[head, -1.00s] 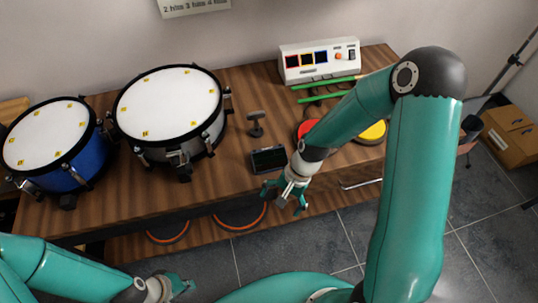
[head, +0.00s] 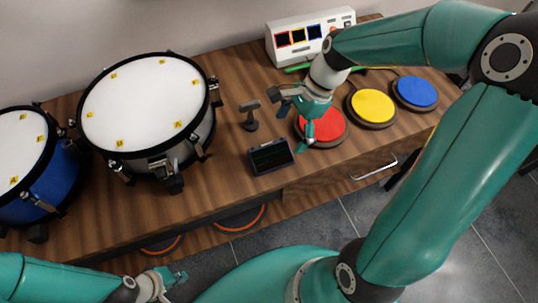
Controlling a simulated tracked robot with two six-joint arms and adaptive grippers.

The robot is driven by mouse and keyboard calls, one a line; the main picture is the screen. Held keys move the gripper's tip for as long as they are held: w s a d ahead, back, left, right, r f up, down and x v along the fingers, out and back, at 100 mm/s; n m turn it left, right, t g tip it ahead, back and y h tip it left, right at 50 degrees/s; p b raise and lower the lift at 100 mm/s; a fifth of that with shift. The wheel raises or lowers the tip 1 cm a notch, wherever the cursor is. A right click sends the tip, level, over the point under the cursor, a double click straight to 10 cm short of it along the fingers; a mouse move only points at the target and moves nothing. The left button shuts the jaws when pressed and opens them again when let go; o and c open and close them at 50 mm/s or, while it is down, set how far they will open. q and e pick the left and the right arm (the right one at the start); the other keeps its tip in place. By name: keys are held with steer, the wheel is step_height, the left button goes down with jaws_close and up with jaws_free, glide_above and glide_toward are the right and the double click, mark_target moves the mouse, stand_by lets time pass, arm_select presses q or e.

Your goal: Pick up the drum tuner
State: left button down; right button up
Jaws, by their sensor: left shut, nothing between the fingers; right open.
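A small dark T-shaped tool (head: 249,115), which looks like the drum tuner, stands upright on the wooden table right of the grey drum. A small dark box with a screen (head: 271,157) lies just in front of it. My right gripper (head: 294,120) is open and empty, to the right of the T-shaped tool and apart from it, over the left part of the red pad. My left gripper (head: 176,279) is shut and empty, low in front of the table.
A grey drum (head: 145,105) and a blue drum (head: 45,185) stand at the left. A red pad (head: 326,128), yellow pad (head: 371,107) and blue pad (head: 415,92) lie at the right. A white control box (head: 305,38) stands behind. Table (head: 210,190) is bare at front.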

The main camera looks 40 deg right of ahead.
mark_target(274, 153)
steer(key=x, duration=0.4)
steer(key=shift+w+b+x, duration=0.2)
steer(key=shift+b+x, duration=0.45)
steer(key=shift+x, duration=2)
steer(key=shift+a+r, duration=0.1)
steer(key=shift+r, duration=0.05)
steer(key=c, duration=1.3)
